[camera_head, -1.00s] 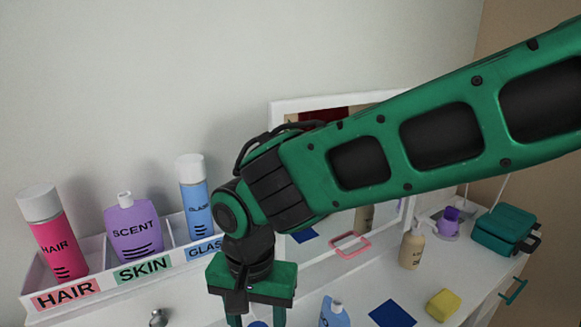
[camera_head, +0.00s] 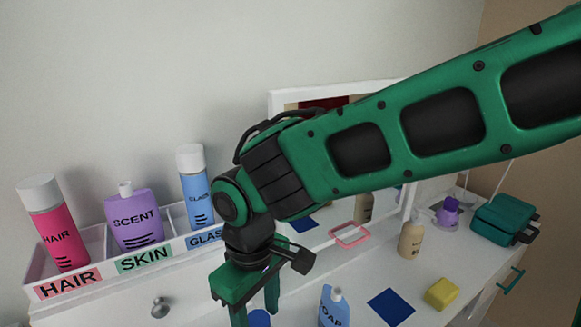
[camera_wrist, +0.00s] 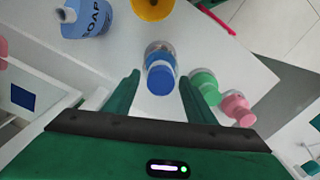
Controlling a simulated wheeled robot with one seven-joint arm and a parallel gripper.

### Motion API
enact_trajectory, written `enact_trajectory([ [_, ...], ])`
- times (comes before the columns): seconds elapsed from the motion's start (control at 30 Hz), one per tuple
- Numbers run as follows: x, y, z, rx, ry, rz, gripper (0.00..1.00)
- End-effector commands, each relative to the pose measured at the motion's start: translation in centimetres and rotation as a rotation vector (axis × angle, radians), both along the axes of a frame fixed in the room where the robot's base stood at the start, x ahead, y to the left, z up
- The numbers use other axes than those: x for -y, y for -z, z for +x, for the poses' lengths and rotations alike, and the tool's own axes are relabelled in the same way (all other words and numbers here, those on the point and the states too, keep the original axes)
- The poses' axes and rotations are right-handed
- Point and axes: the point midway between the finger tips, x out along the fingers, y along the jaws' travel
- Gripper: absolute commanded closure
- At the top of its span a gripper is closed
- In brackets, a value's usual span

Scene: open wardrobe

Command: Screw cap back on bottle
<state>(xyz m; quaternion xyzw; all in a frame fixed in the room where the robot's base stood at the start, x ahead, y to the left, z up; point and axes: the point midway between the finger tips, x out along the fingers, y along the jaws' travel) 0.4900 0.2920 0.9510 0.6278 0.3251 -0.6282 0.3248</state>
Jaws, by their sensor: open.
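My gripper (camera_head: 256,303) is open and points down at the front of the white dresser top. In the wrist view, a small blue bottle (camera_wrist: 160,80) with a greyish rim stands between the two green fingers, with a gap on both sides. Only its blue upper part (camera_head: 258,319) shows in the head view, at the bottom edge. I cannot tell whether its cap is on or off. In the wrist view, a green bottle (camera_wrist: 204,85) and a pink bottle (camera_wrist: 237,108) of similar shape stand just right of the right finger.
A tan pump bottle (camera_head: 411,240), purple bottle (camera_head: 447,212) and teal case (camera_head: 503,219) stand farther back. The labelled tray (camera_head: 117,268) holds several bottles at left.

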Motion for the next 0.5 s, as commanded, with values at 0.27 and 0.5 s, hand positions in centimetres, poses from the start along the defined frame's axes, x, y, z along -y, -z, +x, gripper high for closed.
enact_trajectory([
  [0.27,0.00,0.00,0.00,0.000,-0.122,0.000,0.50],
  [0.5,-0.01,0.00,-0.04,0.000,-0.119,0.000,0.50],
])
